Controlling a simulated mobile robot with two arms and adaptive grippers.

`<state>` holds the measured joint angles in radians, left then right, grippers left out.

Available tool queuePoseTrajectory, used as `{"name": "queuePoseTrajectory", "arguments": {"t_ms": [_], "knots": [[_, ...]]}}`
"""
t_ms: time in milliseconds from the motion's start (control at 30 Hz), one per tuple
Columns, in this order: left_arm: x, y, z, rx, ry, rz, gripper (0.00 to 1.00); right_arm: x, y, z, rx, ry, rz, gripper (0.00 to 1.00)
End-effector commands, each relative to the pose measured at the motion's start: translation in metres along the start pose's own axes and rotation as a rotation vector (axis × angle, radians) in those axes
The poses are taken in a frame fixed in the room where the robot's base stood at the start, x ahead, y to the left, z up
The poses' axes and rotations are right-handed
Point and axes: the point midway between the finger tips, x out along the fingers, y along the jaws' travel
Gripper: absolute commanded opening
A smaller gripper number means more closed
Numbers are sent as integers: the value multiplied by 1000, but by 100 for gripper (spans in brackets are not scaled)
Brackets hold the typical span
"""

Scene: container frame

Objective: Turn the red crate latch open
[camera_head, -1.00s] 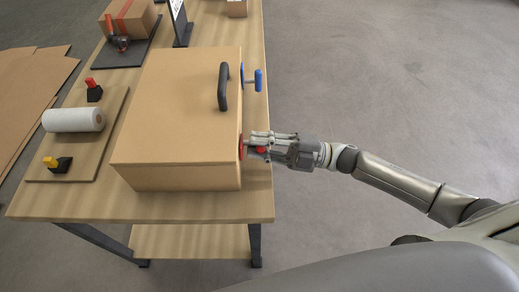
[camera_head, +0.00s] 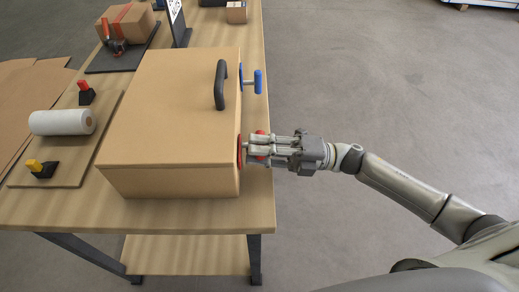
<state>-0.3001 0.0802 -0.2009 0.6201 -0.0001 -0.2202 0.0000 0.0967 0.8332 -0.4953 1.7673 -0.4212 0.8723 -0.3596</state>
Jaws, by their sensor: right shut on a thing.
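The crate (camera_head: 170,110) is a large tan box with a dark handle on its lid, standing on the wooden table. The red latch (camera_head: 240,152) is on the crate's right side, near the front. My right gripper (camera_head: 252,148) reaches in from the right and is shut on the red latch; its fingers hide most of it. A red part shows just above and behind the fingers. A blue latch (camera_head: 257,82) with a T-shaped knob sits farther back on the same side. My left gripper is not in view.
A taped carton (camera_head: 127,22) stands at the back left. The floor right of the table is clear.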

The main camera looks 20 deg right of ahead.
Motion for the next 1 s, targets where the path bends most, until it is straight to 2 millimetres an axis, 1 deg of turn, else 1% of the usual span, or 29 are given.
{"name": "queuePoseTrajectory", "arguments": {"t_ms": [33,267,300,433,467,767,867,967,1000], "knots": [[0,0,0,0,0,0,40,1,4,1,-8,0,6,0],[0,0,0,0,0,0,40,1,4,1,-8,0,7,0],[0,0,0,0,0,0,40,1,4,1,-8,0,7,23],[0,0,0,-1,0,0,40,1,4,1,-6,0,5,39],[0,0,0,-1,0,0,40,1,3,1,-6,0,5,41],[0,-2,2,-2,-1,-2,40,-1,1,0,-2,0,1,41],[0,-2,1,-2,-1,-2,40,-8,0,0,-1,-1,-1,41],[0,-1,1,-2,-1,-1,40,-24,0,0,0,-2,-2,41],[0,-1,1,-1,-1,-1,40,-32,0,0,-1,-3,-3,41]]}}
